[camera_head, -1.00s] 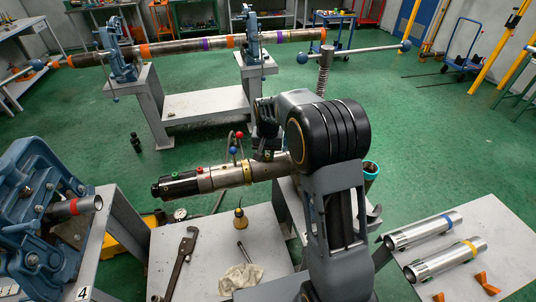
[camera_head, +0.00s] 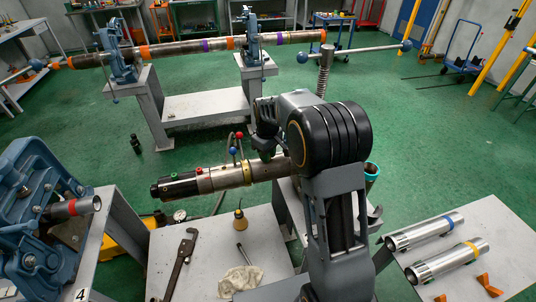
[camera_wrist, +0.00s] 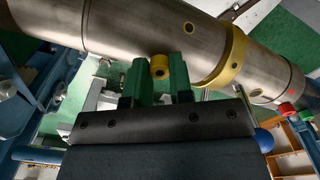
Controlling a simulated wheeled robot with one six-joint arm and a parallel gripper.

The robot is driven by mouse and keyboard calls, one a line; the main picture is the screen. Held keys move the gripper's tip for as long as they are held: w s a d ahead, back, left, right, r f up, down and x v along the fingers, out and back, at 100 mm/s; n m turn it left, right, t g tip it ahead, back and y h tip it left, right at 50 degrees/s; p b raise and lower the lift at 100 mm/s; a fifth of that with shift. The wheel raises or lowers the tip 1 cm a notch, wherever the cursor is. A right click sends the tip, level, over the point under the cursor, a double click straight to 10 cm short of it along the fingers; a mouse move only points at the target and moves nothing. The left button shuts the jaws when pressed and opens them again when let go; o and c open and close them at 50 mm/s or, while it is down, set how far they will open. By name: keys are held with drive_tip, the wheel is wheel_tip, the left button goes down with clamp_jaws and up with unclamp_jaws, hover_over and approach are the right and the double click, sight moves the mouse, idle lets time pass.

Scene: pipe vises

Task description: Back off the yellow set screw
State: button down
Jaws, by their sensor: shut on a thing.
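The cylinder (camera_wrist: 130,30) has a yellow collar (camera_wrist: 233,55) to the right of the screw. In the head view the cylinder (camera_head: 222,177) lies level above the grey table, its black end at left. There my gripper (camera_head: 268,155) is at its right part, largely hidden by my wrist, and the screw cannot be seen.
A wrench (camera_head: 180,262), an oil can (camera_head: 239,219) and a rag (camera_head: 240,279) lie on the table below. A blue vise (camera_head: 40,215) stands at left.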

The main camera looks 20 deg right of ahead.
drive_tip(key=n, duration=0.5)
drive_tip(key=shift+s+f+n, duration=0.15)
drive_tip(key=shift+f+n, duration=0.1)
drive_tip(key=shift+n, duration=2.35)
drive_tip(key=c, duration=1)
unclamp_jaws()
drive_tip(key=shift+r, duration=0.1)
drive_tip(key=shift+r, duration=0.1)
wheel_tip(320, 180, up, 14)
drive_tip(key=shift+f+b, duration=0.15)
drive_tip(key=shift+b, duration=0.2)
